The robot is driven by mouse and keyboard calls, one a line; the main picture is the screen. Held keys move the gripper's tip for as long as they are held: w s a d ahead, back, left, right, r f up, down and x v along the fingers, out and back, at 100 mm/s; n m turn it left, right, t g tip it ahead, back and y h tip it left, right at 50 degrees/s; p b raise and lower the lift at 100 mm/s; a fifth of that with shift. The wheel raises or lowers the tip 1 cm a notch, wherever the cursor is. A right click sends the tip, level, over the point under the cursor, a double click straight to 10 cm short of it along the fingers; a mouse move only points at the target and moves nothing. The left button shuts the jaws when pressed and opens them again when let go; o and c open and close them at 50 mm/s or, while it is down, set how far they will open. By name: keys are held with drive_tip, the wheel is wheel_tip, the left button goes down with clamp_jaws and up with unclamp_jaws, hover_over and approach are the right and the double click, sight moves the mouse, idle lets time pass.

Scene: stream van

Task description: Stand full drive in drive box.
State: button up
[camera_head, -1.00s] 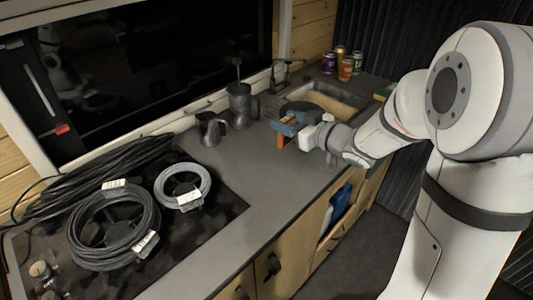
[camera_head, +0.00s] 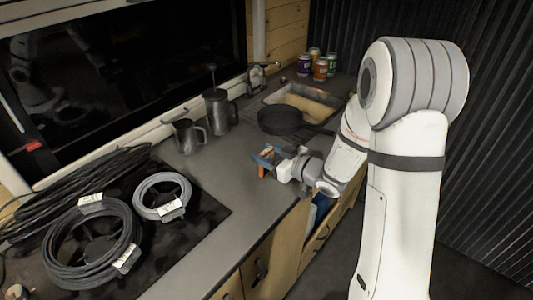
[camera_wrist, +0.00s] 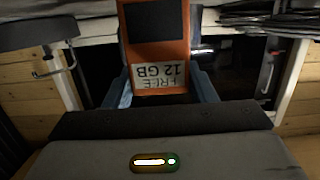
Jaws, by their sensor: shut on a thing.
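My gripper (camera_head: 265,160) is shut on an orange drive (camera_wrist: 158,55) and holds it above the grey counter (camera_head: 235,180). In the wrist view, the drive sits between the two blue fingers, with a dark panel and a pale label that reads upside down "FREE 12 GB". In the head view, the drive is a small orange patch at my gripper, left of my wrist. I cannot make out a drive box in either view.
A black pan (camera_head: 280,121), a press pot (camera_head: 217,110) and a metal jug (camera_head: 187,136) stand behind my gripper. Several cans (camera_head: 320,67) stand by the sink (camera_head: 312,100). Cable coils (camera_head: 95,245) lie at left. A blue item (camera_head: 322,207) shows in the counter's front.

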drive_tip(key=shift+f, duration=0.15)
drive_tip(key=o, duration=1)
